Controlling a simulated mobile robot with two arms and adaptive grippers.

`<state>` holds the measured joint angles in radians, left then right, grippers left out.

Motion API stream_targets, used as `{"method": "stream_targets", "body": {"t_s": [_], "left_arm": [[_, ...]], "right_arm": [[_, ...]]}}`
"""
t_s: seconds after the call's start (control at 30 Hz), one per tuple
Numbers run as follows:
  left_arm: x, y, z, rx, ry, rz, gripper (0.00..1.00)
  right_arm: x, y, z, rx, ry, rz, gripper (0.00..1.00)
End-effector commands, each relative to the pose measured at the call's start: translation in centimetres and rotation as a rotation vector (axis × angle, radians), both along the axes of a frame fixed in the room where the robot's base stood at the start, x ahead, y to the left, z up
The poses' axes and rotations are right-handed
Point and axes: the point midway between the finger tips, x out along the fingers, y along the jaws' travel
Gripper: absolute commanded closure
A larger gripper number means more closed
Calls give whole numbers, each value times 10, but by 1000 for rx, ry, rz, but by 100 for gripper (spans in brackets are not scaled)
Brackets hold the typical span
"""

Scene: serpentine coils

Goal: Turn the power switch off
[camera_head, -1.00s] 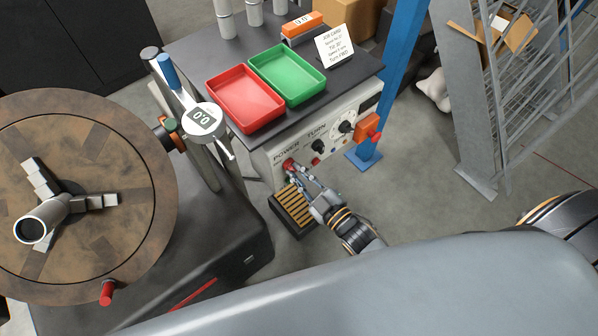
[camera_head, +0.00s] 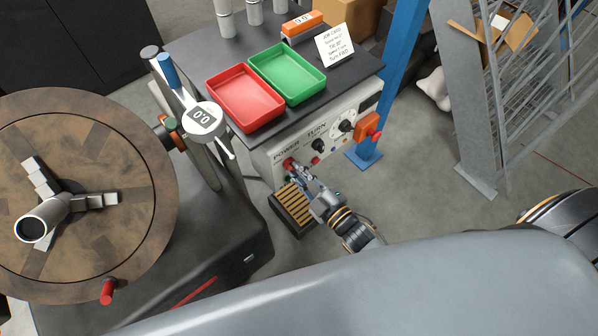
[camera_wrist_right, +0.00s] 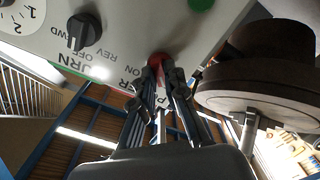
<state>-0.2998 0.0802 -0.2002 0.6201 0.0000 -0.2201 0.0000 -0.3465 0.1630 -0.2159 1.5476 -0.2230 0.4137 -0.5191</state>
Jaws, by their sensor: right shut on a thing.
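The power switch is a red knob (camera_head: 288,163) under the POWER label, at the left end of the control panel (camera_head: 330,138). My right gripper (camera_head: 294,169) reaches it from the front, its fingers shut on the knob. In the right wrist view the red knob (camera_wrist_right: 159,60) shows between the fingertips (camera_wrist_right: 160,72), with ON printed beside it; the fingers hide part of the knob and label. The switch's exact setting cannot be told. My left gripper is not in view.
The black TURN knob (camera_head: 318,146) sits right of the power switch; it also shows in the wrist view (camera_wrist_right: 84,31). A slatted box (camera_head: 294,207) stands below the panel. Red (camera_head: 222,86) and green (camera_head: 312,75) trays lie on top. A round turntable (camera_head: 110,235) fills the left.

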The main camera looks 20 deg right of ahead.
Motion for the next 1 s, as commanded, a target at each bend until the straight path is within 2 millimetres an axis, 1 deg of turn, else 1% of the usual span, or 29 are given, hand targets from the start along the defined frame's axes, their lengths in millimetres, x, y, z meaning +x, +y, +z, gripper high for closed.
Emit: {"method": "stream_targets", "body": {"t_s": [0.03, 0.07, 0.1, 0.13, 0.4, 0.53, 0.67, 0.8, 1.0], "left_arm": [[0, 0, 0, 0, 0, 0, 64], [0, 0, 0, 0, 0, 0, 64], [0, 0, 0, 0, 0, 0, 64], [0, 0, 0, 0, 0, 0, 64], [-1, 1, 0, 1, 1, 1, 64], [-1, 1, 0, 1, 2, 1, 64], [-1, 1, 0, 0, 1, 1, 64], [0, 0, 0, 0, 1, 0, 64], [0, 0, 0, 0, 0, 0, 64]], "right_arm": [[0, 0, 0, -3, 0, 1, 84], [0, 0, 0, -3, 0, 1, 78], [0, 0, 0, -3, 0, 1, 70], [0, 0, 0, -2, 0, 1, 65], [0, 0, 0, -1, 0, 1, 65], [-7, -2, -1, -1, 2, 1, 65], [-27, -10, -1, -1, 4, 0, 65], [-56, -20, -1, -2, 5, 1, 65], [-92, -33, -1, -1, 3, 1, 65]]}}
